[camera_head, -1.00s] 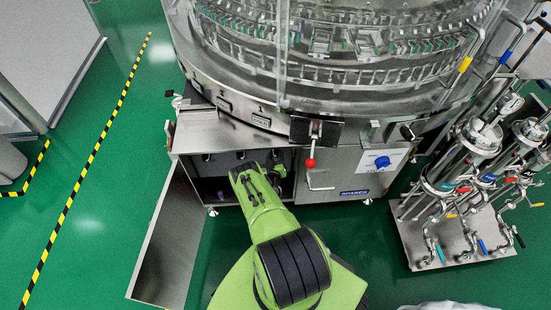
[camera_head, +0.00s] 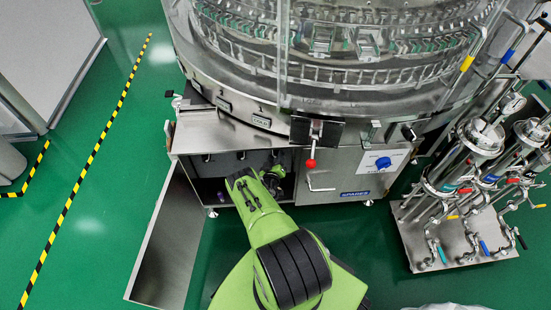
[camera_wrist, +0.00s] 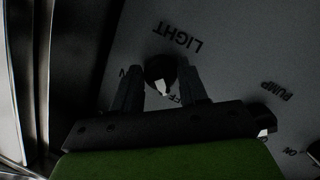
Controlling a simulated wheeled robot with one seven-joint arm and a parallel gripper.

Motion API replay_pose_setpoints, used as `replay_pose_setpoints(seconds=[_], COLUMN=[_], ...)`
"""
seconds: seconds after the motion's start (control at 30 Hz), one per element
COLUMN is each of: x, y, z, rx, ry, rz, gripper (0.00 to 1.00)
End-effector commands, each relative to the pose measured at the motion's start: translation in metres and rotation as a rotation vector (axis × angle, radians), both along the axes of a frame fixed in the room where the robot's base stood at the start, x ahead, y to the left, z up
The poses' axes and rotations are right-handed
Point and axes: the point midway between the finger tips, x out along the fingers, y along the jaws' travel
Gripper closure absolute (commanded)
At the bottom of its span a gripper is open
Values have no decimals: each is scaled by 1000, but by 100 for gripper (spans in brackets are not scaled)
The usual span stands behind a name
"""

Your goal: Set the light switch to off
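The light switch (camera_wrist: 161,70) is a round black knob with a pale pointer mark. It sits on a grey panel under an upside-down LIGHT label (camera_wrist: 178,37) in the wrist view. The pointer mark faces down in the picture, toward the partly hidden OFF lettering (camera_wrist: 176,99). My gripper (camera_wrist: 162,78) has its two dark fingers apart, one on each side of the knob. I cannot tell whether they touch it. In the head view my gripper is inside the open cabinet (camera_head: 215,165), and the switch is hidden.
A PUMP label (camera_wrist: 277,91) with another dark knob (camera_wrist: 315,152) lies to the right in the wrist view. The cabinet door (camera_head: 165,240) stands open to the left of my arm.

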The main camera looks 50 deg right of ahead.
Motion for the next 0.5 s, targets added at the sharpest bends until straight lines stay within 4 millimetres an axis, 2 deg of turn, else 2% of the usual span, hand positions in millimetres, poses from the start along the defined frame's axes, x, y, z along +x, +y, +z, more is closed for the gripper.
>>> replay_pose_setpoints(seconds=[0.03,0.13,0.4,0.5], x=[0,0,0,-1], y=[0,0,0,-1], z=[0,0,1,4], rx=[1,0,8,81], ry=[0,0,-9,-94], rz=[-1,0,0,-3], gripper=[49,35,35,35])
